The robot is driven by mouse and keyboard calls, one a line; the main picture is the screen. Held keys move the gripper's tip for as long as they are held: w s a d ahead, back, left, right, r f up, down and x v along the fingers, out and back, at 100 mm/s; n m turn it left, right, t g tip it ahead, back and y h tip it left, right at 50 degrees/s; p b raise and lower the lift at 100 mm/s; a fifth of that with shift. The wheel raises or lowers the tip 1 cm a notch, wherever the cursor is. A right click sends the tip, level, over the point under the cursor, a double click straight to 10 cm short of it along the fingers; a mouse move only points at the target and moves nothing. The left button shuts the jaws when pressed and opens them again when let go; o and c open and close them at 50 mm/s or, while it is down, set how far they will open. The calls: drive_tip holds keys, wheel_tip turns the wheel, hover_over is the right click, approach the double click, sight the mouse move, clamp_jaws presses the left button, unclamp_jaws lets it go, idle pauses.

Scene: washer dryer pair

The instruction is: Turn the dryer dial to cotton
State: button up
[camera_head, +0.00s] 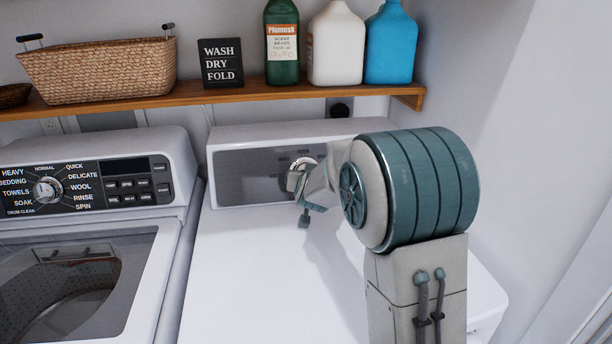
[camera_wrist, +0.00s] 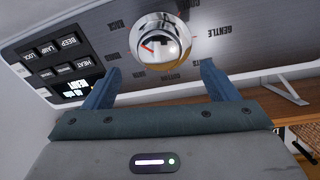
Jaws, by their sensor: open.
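The dryer dial (camera_wrist: 160,45) is a round chrome knob with a red mark, on the dryer's control panel. In the wrist view the panel and its labels appear upside down. GENTLE is readable to the right of the dial; I cannot surely read which label says cotton. My gripper (camera_wrist: 160,72) is open. Its two blue fingers point toward the panel, spread to either side below the dial in the picture, with nothing between them. In the head view my gripper (camera_head: 304,203) is at the dryer panel (camera_head: 240,176), and my arm hides the panel's right part.
The washer (camera_head: 150,240) with its own dial (camera_head: 47,190) stands at left. A wooden shelf (camera_head: 200,95) above holds a basket (camera_head: 100,70), a sign (camera_head: 220,62) and several bottles. The dryer's white top (camera_head: 250,280) is clear. A wall is at right.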

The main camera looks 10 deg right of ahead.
drive_tip(key=shift+p+x, duration=0.3)
drive_tip(key=shift+x, duration=3.1)
drive_tip(key=c, duration=1)
